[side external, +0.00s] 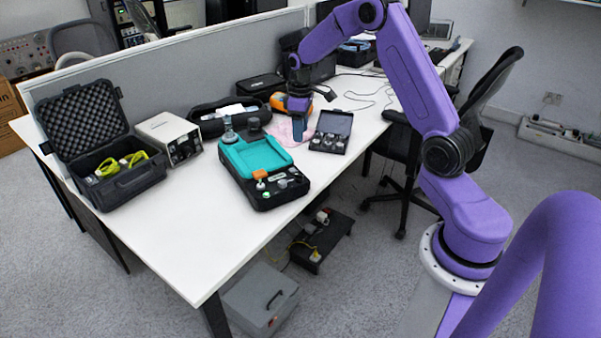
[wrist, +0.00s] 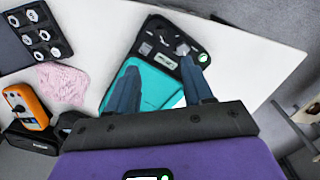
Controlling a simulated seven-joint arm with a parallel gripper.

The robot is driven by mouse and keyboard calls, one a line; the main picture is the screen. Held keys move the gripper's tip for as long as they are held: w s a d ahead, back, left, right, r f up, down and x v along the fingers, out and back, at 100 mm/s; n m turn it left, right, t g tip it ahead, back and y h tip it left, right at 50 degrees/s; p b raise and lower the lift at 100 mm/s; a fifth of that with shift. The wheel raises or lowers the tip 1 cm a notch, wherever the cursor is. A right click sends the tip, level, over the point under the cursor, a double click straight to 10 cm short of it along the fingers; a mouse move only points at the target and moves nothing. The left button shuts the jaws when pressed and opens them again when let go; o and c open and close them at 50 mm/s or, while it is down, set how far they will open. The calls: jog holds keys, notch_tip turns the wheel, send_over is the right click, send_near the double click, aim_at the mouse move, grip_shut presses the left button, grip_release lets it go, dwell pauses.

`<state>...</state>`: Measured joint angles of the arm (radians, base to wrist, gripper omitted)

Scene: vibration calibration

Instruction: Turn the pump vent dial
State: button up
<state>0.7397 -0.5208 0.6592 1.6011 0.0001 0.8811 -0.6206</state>
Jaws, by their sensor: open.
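The pump (side external: 265,165) is a black case with a teal tray on top, standing on the white table. Its front panel carries an orange knob (side external: 260,174) and several small dials and buttons; I cannot tell which one is the vent dial. In the wrist view the pump's teal tray (wrist: 158,88) and its black control panel (wrist: 160,48) lie beyond my fingers, with a small green light at the panel's right. My gripper (side external: 297,128) is open and empty, behind and to the right of the pump in the side view. Its two fingers (wrist: 160,88) appear spread over the pump in the wrist view.
An open case of weights (side external: 331,134) and a pink cloth (side external: 285,127) lie near my gripper. An orange meter (wrist: 27,104) is by the cloth. A grey box (side external: 169,138) and a foam-lined case (side external: 100,150) stand left. The table's front is clear.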

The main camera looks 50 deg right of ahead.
aim_at(300, 175)
notch_tip(300, 175, down, 16)
dwell(0.5)
grip_shut()
